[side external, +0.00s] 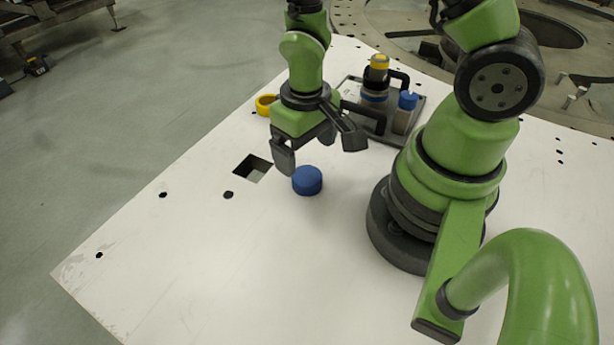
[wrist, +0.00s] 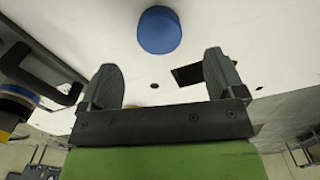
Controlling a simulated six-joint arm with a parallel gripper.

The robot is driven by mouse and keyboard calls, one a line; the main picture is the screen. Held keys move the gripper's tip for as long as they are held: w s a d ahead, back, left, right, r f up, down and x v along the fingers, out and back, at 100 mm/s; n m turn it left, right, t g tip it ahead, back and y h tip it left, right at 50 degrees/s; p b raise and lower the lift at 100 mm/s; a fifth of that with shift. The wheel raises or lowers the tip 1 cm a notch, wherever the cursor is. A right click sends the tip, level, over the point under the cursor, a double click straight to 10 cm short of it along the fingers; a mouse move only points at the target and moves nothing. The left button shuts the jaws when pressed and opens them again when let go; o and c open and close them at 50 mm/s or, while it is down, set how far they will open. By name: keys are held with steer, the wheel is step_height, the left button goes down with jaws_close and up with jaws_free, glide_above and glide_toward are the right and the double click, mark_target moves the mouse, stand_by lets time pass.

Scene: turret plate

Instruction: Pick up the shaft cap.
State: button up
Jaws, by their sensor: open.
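A short blue cylinder (side external: 307,181), which looks like the shaft cap, stands upright on the white plate (side external: 230,260) in the side external view. It also shows at the top of the wrist view (wrist: 159,31), between the lines of the two fingers and beyond their tips. My gripper (side external: 318,153) is open and empty, above and slightly behind the blue cylinder, and apart from it. In the wrist view both dark fingers (wrist: 160,65) are spread wide with nothing between them.
A square hole (side external: 253,168) lies left of the blue cylinder. A yellow ring (side external: 266,104) lies behind my gripper. A dark tray (side external: 421,103) with handles holds a yellow-topped part (side external: 378,68) and a blue-topped part (side external: 405,108). The plate's front left is clear except for small holes.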

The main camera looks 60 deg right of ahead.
mark_target(308, 176)
steer(key=shift+s+f, duration=0.15)
steer(key=shift+f, duration=3.05)
steer(key=c, duration=1)
